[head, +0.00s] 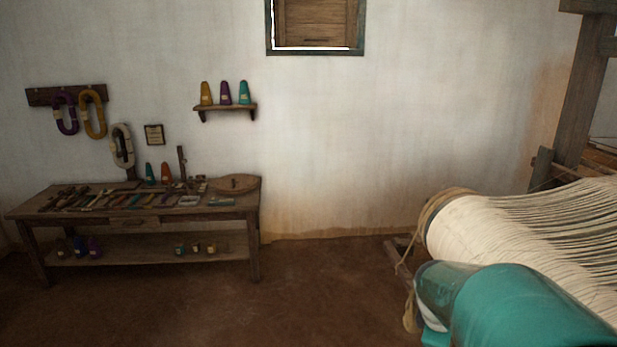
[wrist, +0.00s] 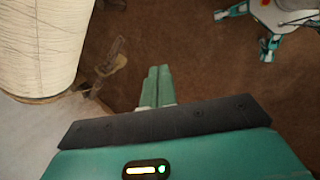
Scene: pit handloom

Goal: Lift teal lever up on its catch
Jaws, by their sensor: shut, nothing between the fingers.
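I cannot make out a teal lever or its catch in either view. My gripper (wrist: 157,88) shows in the wrist view with its two pale green fingers side by side and shut, holding nothing. It points over bare brown floor, to the right of the loom's cream thread roll (wrist: 38,45). In the head view the same roll (head: 475,228) lies at the right, partly hidden by my teal arm. The gripper's fingers do not show in the head view.
A yellowish rope (head: 409,312) hangs at the roll's near end. A wooden loom post (head: 583,95) stands at the right. The floor (head: 320,285) between is clear.

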